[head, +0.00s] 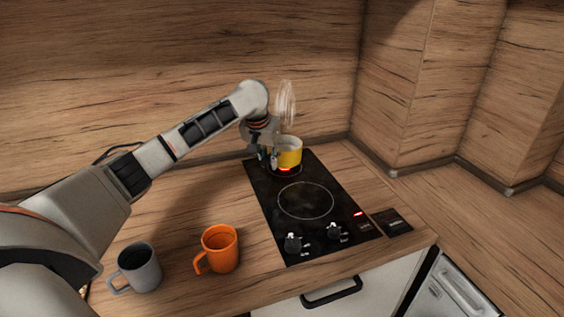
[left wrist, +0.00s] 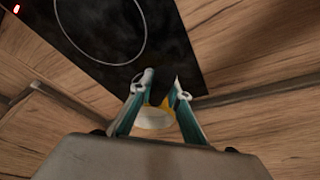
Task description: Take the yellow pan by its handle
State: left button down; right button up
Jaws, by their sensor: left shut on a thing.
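The yellow pan (head: 291,157) is at the far end of the black hob, over the rear cooking zone, with pale steam above it. My left gripper (head: 268,159) is at the pan's left side, its fingers low beside it. In the left wrist view the fingers (left wrist: 160,88) close around a dark part that looks like the pan's handle (left wrist: 165,84). A bit of the yellow pan (left wrist: 158,104) shows between the fingers. The handle is mostly hidden by the gripper in the head view. I cannot tell whether the pan touches the hob. My right gripper is not in view.
The black hob (head: 341,213) has an empty front ring and two knobs at its near edge. An orange mug (head: 221,249) and a grey mug (head: 142,270) stand on the counter left of it. Wooden walls (head: 310,60) close off the back.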

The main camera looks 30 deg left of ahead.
pick_arm(q)
jog(key=shift+r, duration=1.25)
jog(key=shift+w+r, duration=0.1)
jog(key=shift+r, duration=0.05)
jog(key=shift+r, duration=2.35)
